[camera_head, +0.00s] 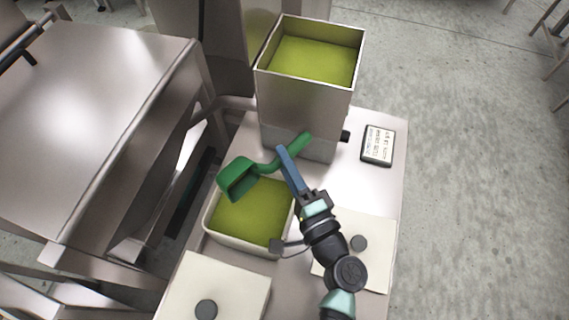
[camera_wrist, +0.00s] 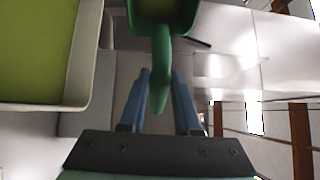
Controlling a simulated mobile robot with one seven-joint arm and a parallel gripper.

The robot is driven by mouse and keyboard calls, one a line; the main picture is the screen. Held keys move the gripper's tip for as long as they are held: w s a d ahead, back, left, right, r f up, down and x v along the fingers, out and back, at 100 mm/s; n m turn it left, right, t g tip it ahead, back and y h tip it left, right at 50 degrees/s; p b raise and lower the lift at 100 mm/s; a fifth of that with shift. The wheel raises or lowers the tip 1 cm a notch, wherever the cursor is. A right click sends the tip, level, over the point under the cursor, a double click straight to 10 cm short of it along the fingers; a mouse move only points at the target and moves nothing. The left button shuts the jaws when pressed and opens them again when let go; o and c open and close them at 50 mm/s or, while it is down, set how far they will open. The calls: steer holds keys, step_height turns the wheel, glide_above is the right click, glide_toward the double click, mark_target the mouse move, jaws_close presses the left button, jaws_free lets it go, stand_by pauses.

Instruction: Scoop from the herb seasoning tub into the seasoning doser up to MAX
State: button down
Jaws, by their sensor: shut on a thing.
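My gripper (camera_head: 284,152), with blue fingers, is shut on the handle of a green scoop (camera_head: 236,180). The scoop's bowl is over the back left part of the open cream tub (camera_head: 209,236), which holds yellow-green seasoning (camera_head: 250,212). In the wrist view the scoop (camera_wrist: 163,25) has its handle between my fingers (camera_wrist: 160,85); some olive colour shows in its bowl, but I cannot tell how much it holds. The tall steel doser (camera_head: 300,107) stands behind the tub, with yellow-green seasoning a little below its rim. I cannot make out a MAX mark.
A cream lid with a dark knob (camera_head: 206,308) is in front of the open tub, and another (camera_head: 358,243) is to its right, partly behind my arm. A small sign (camera_head: 378,145) lies right of the doser. A steel table (camera_head: 90,110) stands at left.

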steer(key=shift+s+d+f+t+b, duration=0.1)
steer(key=shift+f+t+b, duration=0.3)
steer(key=shift+b, duration=1.6)
